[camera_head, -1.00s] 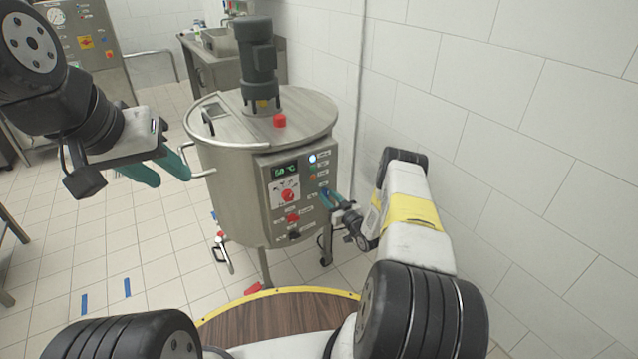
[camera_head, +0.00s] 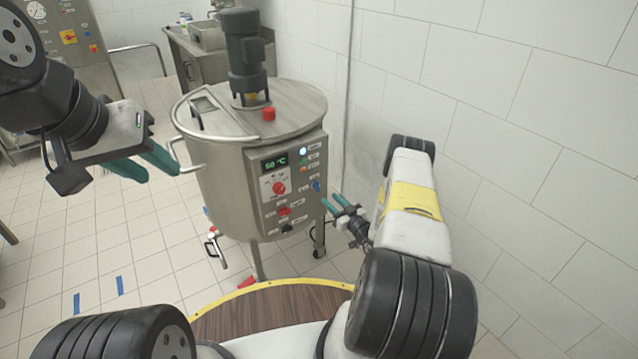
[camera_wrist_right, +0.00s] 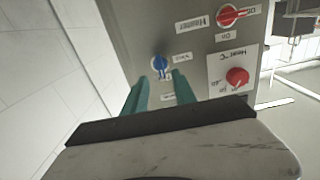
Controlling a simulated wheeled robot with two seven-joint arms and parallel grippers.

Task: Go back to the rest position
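The steel tank (camera_head: 222,185) stands ahead with its control panel (camera_head: 290,200) facing me. The panel has a blue knob (camera_head: 317,186), red knobs and a lit display (camera_head: 275,164). My right gripper (camera_head: 330,201) is open and empty, just off the panel near the blue knob. In the right wrist view the blue knob (camera_wrist_right: 160,66) shows just beyond the two teal fingertips (camera_wrist_right: 160,77), and nothing is between the fingers. My left gripper (camera_head: 162,174) looks open and empty, raised beside the tank's left side near its handle.
A tiled wall (camera_head: 500,110) runs close along the right of my right arm. My round wooden-topped base is in front of the tank. A steel counter (camera_head: 195,62) and a control cabinet (camera_head: 60,45) stand behind. The tiled floor on the left is mostly clear.

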